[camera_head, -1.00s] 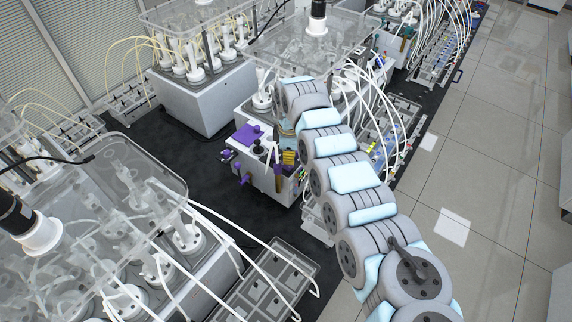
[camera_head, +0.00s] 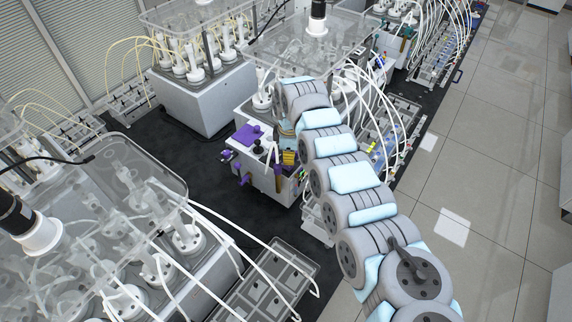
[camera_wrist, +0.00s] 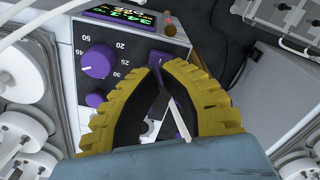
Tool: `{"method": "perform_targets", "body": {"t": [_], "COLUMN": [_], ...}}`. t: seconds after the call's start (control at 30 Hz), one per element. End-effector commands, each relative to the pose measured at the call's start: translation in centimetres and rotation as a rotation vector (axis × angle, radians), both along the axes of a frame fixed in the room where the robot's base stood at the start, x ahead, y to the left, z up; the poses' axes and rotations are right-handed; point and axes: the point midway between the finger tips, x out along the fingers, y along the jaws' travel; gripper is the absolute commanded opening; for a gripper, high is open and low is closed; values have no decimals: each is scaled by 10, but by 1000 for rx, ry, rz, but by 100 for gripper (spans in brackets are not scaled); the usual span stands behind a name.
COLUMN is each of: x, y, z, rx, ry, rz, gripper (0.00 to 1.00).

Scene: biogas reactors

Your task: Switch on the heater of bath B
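The heater unit (camera_wrist: 135,45) fills the upper left of the wrist view. Its panel has a lit display (camera_wrist: 122,15), a large purple dial (camera_wrist: 97,60) with a printed scale, and a small purple knob (camera_wrist: 95,100). My gripper (camera_wrist: 156,70) has two yellow fingers arched toward each other, tips close together in front of the panel. A purple switch-like part (camera_wrist: 156,75) shows between the tips; I cannot tell whether they touch it. In the head view the unit (camera_head: 262,165) stands at the bath's near end, with my gripper (camera_head: 288,157) beside it. No bath letter is readable.
A clear-lidded bath with white vessels (camera_head: 120,190) stands at the lower left, another (camera_head: 195,90) at the back left. White tubes run beside my arm to a tray (camera_head: 385,140). A grey tray (camera_head: 270,280) lies in front. The tiled floor (camera_head: 480,170) at right is open.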

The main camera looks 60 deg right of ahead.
Motion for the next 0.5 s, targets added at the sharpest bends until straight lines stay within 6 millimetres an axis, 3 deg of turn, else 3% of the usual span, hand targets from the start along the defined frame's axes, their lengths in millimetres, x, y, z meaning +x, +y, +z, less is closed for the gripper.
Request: {"method": "perform_targets", "body": {"t": [0.5], "x": [0], "y": [0], "z": [-5], "rx": [0], "ry": [0], "rz": [0], "gripper": [0]}}
